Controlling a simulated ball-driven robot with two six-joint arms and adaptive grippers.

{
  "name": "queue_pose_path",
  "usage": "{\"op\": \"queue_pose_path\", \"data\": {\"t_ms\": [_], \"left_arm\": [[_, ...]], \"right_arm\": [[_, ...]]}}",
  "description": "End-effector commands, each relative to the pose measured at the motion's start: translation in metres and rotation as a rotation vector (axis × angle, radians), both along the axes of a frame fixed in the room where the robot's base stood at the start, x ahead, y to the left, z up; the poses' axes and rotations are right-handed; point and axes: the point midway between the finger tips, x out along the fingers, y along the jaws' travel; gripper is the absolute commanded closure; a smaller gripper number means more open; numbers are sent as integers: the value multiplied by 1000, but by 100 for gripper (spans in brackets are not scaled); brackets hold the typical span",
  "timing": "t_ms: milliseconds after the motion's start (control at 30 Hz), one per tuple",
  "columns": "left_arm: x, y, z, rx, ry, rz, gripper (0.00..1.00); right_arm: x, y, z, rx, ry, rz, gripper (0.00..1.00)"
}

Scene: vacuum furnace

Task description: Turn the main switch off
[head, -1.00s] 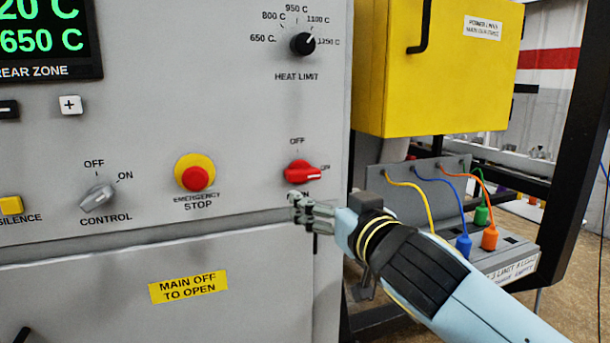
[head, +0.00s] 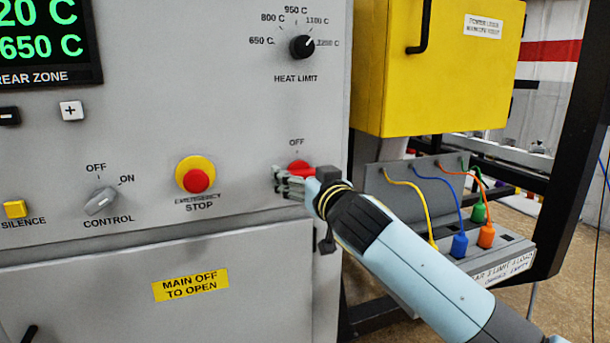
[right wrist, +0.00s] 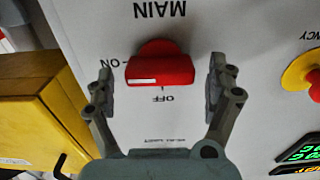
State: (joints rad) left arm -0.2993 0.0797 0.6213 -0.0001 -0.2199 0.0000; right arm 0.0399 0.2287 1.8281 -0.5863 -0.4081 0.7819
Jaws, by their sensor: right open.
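The main switch is a red knob (head: 299,165) low on the right side of the grey panel. In the head view, my right gripper (head: 283,181) covers its lower part and the lettering below it. The right wrist view shows the knob (right wrist: 160,70) upside down, its bar lying across the picture beside the ON mark, with OFF apart from it. My right gripper (right wrist: 161,80) is open there, one finger on each side of the knob, with small gaps between. My left gripper is not in view.
The red emergency stop (head: 195,178) sits left of the switch, with the control knob (head: 101,201) farther left. The heat limit knob (head: 302,46) is above. A yellow box (head: 455,80) and coloured cables (head: 462,215) stand to the right of the panel.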

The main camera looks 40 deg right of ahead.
Motion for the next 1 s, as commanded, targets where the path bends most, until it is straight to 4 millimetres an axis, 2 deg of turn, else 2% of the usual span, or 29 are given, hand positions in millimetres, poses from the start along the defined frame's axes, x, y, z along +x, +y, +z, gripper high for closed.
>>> {"op": "queue_pose_path", "data": {"t_ms": [67,400,500,767,1000], "left_arm": [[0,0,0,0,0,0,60],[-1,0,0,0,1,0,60],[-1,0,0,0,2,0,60],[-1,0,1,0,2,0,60],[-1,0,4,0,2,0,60]], "right_arm": [[0,0,0,0,0,0,13],[0,0,0,0,0,0,57],[0,0,0,0,0,0,67],[-1,0,0,-30,7,0,68],[0,1,0,-156,37,0,68]]}}
